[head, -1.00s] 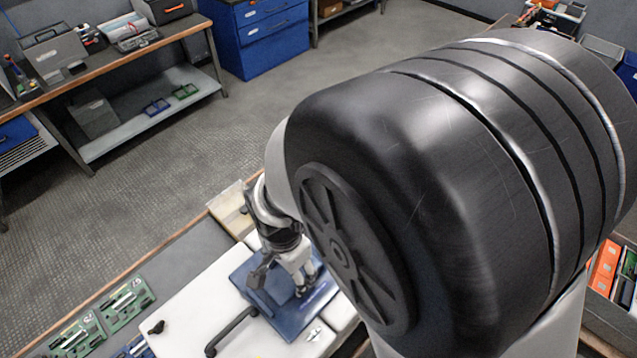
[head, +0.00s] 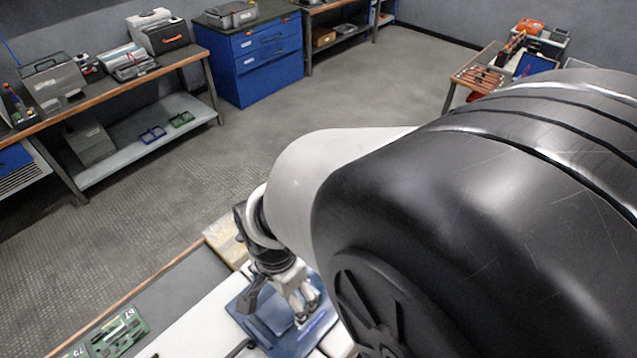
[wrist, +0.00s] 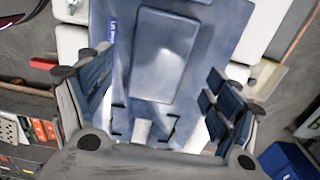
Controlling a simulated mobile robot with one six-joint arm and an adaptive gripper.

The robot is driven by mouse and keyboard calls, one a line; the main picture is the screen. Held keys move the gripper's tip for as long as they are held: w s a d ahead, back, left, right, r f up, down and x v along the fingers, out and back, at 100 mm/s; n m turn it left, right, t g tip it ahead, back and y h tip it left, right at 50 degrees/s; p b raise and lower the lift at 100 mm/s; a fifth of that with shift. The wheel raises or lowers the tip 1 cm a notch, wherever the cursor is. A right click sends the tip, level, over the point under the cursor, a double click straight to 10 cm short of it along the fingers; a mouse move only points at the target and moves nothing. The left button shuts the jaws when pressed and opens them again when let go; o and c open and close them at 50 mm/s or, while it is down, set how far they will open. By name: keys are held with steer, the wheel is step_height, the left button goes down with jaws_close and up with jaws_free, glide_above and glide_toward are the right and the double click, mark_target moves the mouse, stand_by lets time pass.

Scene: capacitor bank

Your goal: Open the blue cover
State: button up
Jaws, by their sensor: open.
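The blue cover (head: 262,334) is a flat blue panel on a white unit, low in the head view and partly hidden by my gripper and arm. In the wrist view the blue cover (wrist: 165,55) fills the upper middle, with a raised rectangular panel and a small label at its left. My gripper (head: 303,316) is over the cover in the head view, pointing down. In the wrist view my gripper (wrist: 158,85) has its fingers spread wide, with nothing held between them. I cannot tell whether the fingers touch the cover.
The white unit top (head: 195,325) extends left of the cover. A green tool tray (head: 118,332) lies on the bench. A workbench (head: 120,85) and blue drawer cabinet (head: 262,55) stand across open floor. A blue box (wrist: 287,160) shows at lower right in the wrist view.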

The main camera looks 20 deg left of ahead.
step_height(320, 180, up, 8)
steer(key=shift+r, duration=0.15)
stand_by(0.3)
steer(key=w+d+r+n+t+y+b, duration=0.1)
steer(key=w+d+r+b, duration=0.15)
steer(key=d, duration=0.55)
steer(key=w+d+r+t+b, duration=0.1)
steer(key=w+d+b, duration=0.15)
steer(key=d, duration=0.65)
steer(key=s+d+n+t+b, duration=0.1)
steer(key=s+d, duration=0.1)
steer(key=d, duration=0.5)
steer(key=s+d+f+n+t+h+b, duration=0.1)
steer(key=s+d+b, duration=0.1)
steer(key=d, duration=0.6)
steer(key=shift+s+d+f+n+t+b, duration=0.2)
steer(key=shift+s+f+n+t+b, duration=0.1)
steer(key=shift+s+n, duration=0.15)
